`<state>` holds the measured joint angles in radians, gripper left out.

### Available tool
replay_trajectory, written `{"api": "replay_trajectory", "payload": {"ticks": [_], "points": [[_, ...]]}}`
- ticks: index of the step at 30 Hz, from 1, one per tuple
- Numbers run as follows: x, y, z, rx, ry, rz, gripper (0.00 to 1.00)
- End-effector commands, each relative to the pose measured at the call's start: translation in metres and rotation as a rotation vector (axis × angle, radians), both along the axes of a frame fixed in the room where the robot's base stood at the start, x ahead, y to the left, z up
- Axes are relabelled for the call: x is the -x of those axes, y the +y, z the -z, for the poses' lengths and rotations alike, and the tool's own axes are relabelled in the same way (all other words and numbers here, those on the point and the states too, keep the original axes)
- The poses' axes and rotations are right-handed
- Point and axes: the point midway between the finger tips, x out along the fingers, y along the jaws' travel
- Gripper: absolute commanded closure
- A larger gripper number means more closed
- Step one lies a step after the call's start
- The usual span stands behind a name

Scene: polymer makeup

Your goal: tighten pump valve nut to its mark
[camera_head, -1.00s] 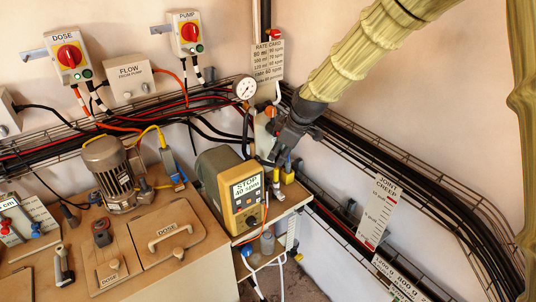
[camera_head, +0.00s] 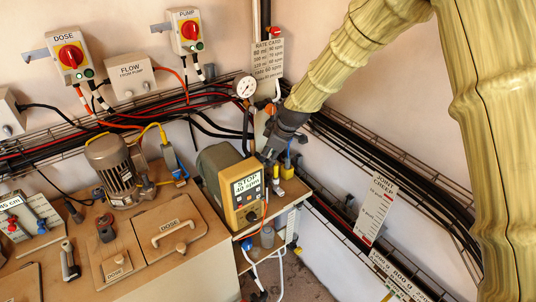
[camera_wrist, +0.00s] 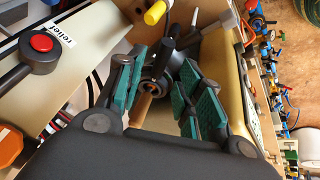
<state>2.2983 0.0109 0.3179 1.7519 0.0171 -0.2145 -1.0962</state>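The pump (camera_head: 243,202) is a grey motor body with a tan front labelled "STOP 40 spm". My gripper (camera_head: 268,157) is just behind its right side, at the small pump fittings. In the wrist view my gripper (camera_wrist: 160,90) is open, with green pads on both fingers. A dark round nut-like part (camera_wrist: 152,87) with a brass-coloured centre shows between the fingers, a little beyond or at the fingertips. I cannot tell whether the pads touch it. In the head view this part is hidden by my gripper. No alignment mark is readable on it.
A red-button relief part (camera_wrist: 41,43) and a yellow cap (camera_wrist: 155,13) lie close around my gripper in the wrist view. A pressure gauge (camera_head: 246,87) is up and left of my gripper. Cable trays (camera_head: 390,195) run along the right wall. Dosing lids (camera_head: 168,238) are at left.

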Motion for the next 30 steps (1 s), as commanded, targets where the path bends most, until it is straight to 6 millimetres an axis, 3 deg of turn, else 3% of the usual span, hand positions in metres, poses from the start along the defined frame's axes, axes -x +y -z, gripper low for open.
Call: {"api": "replay_trajectory", "payload": {"ticks": [9,20,26,30], "points": [[-0.007,0.006,0.019,0.000,0.000,-0.001,0.64],[-0.007,0.007,0.022,0.000,-0.001,0.000,0.64],[-0.007,0.007,0.022,0.000,-0.001,0.000,0.98],[-0.008,0.007,0.021,0.000,-0.001,0.000,1.00]]}}
